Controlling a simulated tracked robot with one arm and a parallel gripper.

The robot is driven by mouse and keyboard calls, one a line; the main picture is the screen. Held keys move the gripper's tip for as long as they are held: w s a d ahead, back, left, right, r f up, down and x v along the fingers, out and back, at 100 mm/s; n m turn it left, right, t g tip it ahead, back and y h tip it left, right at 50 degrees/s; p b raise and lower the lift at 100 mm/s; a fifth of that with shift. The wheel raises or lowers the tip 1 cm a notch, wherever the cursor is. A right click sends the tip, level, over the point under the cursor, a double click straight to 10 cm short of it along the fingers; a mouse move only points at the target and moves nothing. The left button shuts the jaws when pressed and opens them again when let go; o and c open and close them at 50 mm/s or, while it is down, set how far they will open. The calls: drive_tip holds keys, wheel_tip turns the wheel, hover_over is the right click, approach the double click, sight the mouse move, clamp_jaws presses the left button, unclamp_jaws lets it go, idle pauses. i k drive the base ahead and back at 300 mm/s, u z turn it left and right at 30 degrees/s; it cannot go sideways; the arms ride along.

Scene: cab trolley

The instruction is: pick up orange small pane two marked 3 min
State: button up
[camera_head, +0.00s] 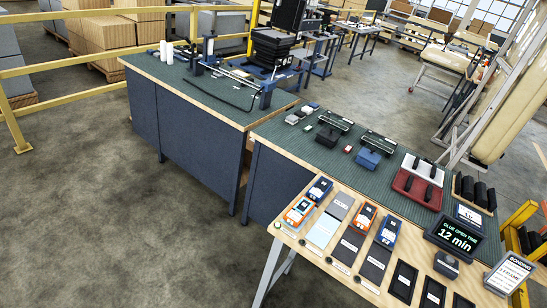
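One orange device (299,212) is at the table's left end, beside a pale blue panel. The other orange device (364,217) is farther right, at the top of a dark slot. Their small writing is too small to read, so I cannot tell which is marked 3 min. A blue device (319,189) lies behind the left orange one. Another blue device (388,231) lies right of the second orange one. My gripper is not in view.
A display reading "GLUE OPEN TIME 12 min" (455,238) and a "BONDING" sign (510,273) stand at the table's right. Behind is a green-topped bench (290,132) with clamps, blocks and a red tray (418,187). Open floor (110,210) lies left.

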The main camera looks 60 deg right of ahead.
sight(300, 210)
drive_tip(key=i, duration=1.25)
drive_tip(key=z, duration=1.8)
